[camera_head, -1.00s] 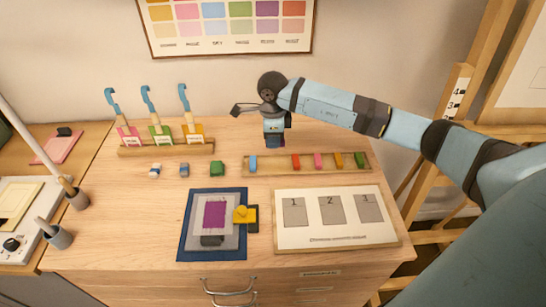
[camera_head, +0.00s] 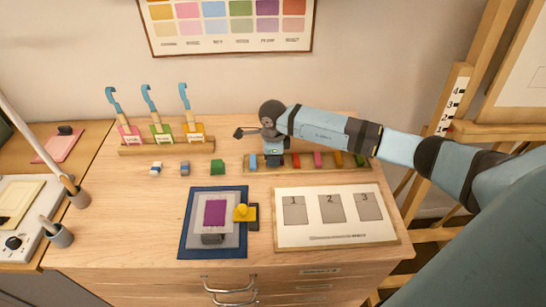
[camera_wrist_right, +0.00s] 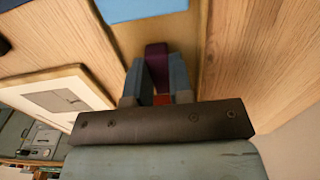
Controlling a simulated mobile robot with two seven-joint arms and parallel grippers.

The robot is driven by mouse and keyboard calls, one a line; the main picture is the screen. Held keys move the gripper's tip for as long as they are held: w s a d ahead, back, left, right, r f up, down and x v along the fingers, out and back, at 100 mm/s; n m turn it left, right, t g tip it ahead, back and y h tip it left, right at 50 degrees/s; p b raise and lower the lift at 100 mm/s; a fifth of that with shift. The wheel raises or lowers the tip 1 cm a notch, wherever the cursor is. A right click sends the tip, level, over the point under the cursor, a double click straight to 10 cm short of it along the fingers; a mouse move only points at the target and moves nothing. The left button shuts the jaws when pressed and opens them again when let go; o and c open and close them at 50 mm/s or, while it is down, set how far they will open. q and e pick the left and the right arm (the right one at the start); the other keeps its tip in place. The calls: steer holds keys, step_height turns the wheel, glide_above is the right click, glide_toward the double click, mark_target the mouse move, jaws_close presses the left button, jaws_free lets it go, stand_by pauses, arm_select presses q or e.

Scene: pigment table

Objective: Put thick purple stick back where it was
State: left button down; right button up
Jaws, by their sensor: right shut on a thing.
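My right gripper (camera_head: 273,163) is shut on the thick purple stick (camera_wrist_right: 156,66), which shows between the two fingers in the right wrist view. In the head view the gripper hides the stick. The gripper is low over the wooden rack (camera_head: 307,171), in the gap between the blue stick (camera_head: 253,161) and the red stick (camera_head: 296,161). I cannot tell whether the purple stick touches the rack. My left gripper is not in view.
A blue mat (camera_head: 185,245) with a purple patch and a white board (camera_head: 335,234) numbered 1 to 3 lie in front. Blue-handled tools stand in a holder (camera_head: 180,148) at the back left.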

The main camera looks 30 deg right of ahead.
steer(key=o, duration=0.8)
steer(key=shift+o, duration=0.2)
steer(key=shift+r+p, duration=0.3)
step_height(320, 180, up, 12)
steer(key=b, duration=0.1)
steer(key=shift+f+b, duration=0.15)
steer(key=shift+b, duration=0.15)
